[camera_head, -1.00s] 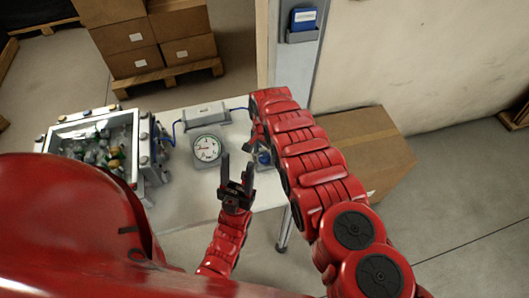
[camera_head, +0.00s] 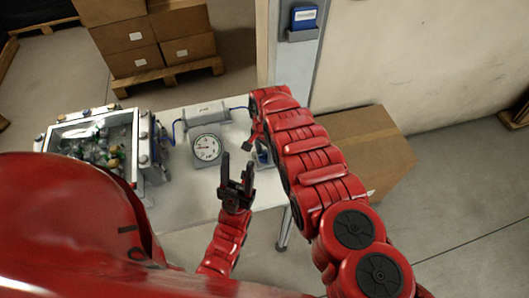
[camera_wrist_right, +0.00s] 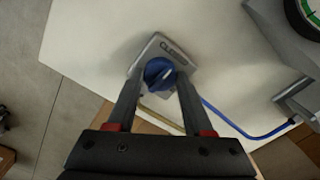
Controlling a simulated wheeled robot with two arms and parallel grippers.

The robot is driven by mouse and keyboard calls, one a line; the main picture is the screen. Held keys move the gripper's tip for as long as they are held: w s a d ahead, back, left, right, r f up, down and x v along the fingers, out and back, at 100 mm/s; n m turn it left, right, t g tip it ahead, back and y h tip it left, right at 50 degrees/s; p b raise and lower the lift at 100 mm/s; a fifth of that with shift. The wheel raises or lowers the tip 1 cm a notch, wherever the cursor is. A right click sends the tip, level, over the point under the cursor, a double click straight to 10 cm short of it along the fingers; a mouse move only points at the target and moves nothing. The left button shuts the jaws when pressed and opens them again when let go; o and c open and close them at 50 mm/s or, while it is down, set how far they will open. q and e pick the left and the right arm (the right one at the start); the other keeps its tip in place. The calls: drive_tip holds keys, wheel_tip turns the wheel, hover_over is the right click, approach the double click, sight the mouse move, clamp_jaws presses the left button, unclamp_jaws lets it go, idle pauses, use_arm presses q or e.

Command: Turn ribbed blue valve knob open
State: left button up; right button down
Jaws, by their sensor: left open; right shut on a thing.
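The ribbed blue valve knob (camera_wrist_right: 159,71) sits on a grey labelled plate (camera_wrist_right: 177,49) on the white table, seen in the right wrist view. My right gripper (camera_wrist_right: 159,87) is shut on the knob, one finger on each side. In the head view the knob (camera_head: 262,153) shows as a small blue patch, partly hidden by my right arm. My left gripper (camera_head: 237,165) is open and empty, fingers pointing up the picture, left of the valve.
A round white gauge (camera_head: 206,147) stands left of the valve, with a grey box (camera_head: 206,113) and blue hose behind it. A cardboard box (camera_head: 375,140) stands to the right.

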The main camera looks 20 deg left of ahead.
drive_tip(key=shift+f+m+b, duration=0.1)
drive_tip(key=shift+m+b, duration=0.6)
drive_tip(key=shift+m, duration=0.4)
drive_tip(key=shift+a+m+b, duration=0.1)
drive_tip(key=shift+m+b, duration=0.45)
drive_tip(key=shift+m, duration=0.35)
drive_tip(key=shift+m+b, duration=0.5)
drive_tip(key=shift+m, duration=0.4)
drive_tip(key=m+b, duration=0.1)
drive_tip(key=m, duration=0.1)
drive_tip(key=shift+m, duration=0.3)
drive_tip(key=m+b, duration=0.1)
drive_tip(key=m, duration=0.3)
drive_tip(key=shift+m, duration=2.6)
drive_tip(key=shift+r, duration=0.2)
